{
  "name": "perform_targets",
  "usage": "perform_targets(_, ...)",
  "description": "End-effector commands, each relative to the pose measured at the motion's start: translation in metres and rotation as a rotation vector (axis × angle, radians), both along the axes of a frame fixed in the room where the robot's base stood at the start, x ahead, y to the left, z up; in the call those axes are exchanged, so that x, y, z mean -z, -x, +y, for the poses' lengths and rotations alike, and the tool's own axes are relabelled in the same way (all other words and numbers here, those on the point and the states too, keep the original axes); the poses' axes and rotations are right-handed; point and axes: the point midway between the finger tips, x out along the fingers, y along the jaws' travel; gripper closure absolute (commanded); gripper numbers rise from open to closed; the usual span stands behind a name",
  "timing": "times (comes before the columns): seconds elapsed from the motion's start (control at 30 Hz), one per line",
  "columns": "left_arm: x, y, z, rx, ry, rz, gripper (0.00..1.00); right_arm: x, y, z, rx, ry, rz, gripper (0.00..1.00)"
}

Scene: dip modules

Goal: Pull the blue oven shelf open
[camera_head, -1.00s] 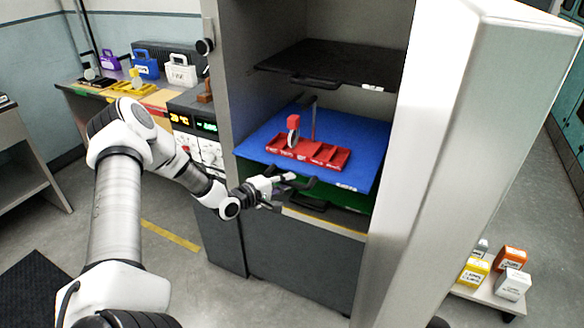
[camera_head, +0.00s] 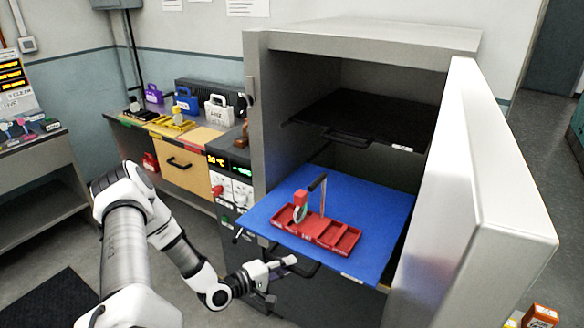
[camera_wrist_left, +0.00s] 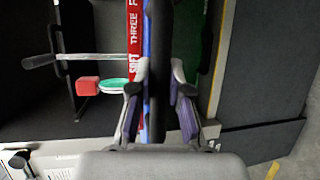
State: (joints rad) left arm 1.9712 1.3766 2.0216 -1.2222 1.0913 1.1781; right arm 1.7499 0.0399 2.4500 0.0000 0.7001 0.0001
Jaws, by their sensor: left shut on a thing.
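The blue oven shelf (camera_head: 375,210) sticks out of the open oven (camera_head: 262,110), level, with its rear part still inside. It carries a red tray (camera_head: 325,234) with compartments, holding a red-and-green item and a dark-handled upright piece. My left gripper (camera_head: 288,266) is at the dark handle on the shelf's front edge. In the left wrist view, the fingers (camera_wrist_left: 158,112) are closed on the dark handle bar (camera_wrist_left: 158,60). The shelf's blue edge shows there as a thin strip beside the bar. My right gripper is not in view.
A black shelf (camera_head: 365,118) sits above, inside the oven. The oven door (camera_head: 485,190) stands open at the right. A green shelf (camera_wrist_left: 212,40) shows below in the wrist view. A bench with coloured cases (camera_head: 187,100) stands at the left.

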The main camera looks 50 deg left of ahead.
Motion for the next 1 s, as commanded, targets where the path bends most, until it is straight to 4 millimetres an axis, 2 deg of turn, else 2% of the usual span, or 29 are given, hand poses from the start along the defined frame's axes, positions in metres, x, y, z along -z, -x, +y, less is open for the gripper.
perform_targets(0.47,0.0008,0.0044,-0.0023,0.002,0.001,0.002,1.00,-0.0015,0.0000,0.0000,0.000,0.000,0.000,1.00)
perform_targets(0.5,0.0008,0.0044,-0.0023,0.002,0.001,0.003,0.72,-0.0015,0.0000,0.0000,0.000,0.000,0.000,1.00)
perform_targets(0.53,0.0008,0.0044,-0.0022,0.002,0.001,0.003,0.62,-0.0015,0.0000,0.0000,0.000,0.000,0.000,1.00)
perform_targets(0.57,0.0008,0.0043,-0.0022,0.002,0.001,0.002,0.57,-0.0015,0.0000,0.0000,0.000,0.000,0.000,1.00)
perform_targets(1.0,0.0003,0.0041,-0.0015,0.000,0.000,0.001,0.57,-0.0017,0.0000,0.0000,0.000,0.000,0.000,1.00)
